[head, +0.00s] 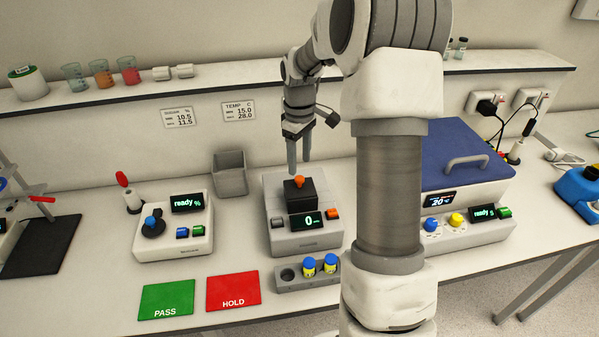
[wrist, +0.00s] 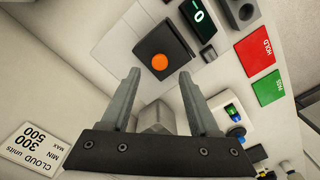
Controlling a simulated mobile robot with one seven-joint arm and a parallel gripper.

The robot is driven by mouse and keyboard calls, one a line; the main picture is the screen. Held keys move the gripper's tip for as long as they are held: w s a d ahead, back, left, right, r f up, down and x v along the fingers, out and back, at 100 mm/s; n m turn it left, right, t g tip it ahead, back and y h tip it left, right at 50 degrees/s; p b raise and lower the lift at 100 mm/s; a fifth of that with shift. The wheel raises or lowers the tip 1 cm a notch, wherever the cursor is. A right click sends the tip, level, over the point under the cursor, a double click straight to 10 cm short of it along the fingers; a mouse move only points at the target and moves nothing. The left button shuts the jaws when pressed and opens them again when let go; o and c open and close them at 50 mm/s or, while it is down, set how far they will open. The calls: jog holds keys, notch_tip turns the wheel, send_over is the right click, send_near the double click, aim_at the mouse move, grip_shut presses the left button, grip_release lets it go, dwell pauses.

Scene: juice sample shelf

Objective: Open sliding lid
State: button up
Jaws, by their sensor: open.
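A black square lid (head: 293,194) with an orange knob (head: 299,181) sits on top of a grey instrument (head: 290,238) whose display reads 0. In the wrist view the black lid (wrist: 147,45) lies beyond the fingertips, and its orange knob (wrist: 160,62) shows between them in the picture. My gripper (head: 298,167) is open and empty, pointing down just above and behind the knob. Its two fingers also show spread in the wrist view (wrist: 159,74). No contact with the knob shows. The lid covers whatever is beneath it.
A grey bin (head: 230,174) stands behind and left of the instrument. A holder (head: 292,284) with two yellow, blue-capped vials stands in front. Green PASS (head: 166,299) and red HOLD (head: 233,292) mats lie front left. A blue-lidded unit (head: 460,150) stands right, partly behind my arm.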

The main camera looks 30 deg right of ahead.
aim_at(299, 177)
notch_tip(299, 177, down, 5)
dwell(0.3)
grip_shut()
dwell(1.4)
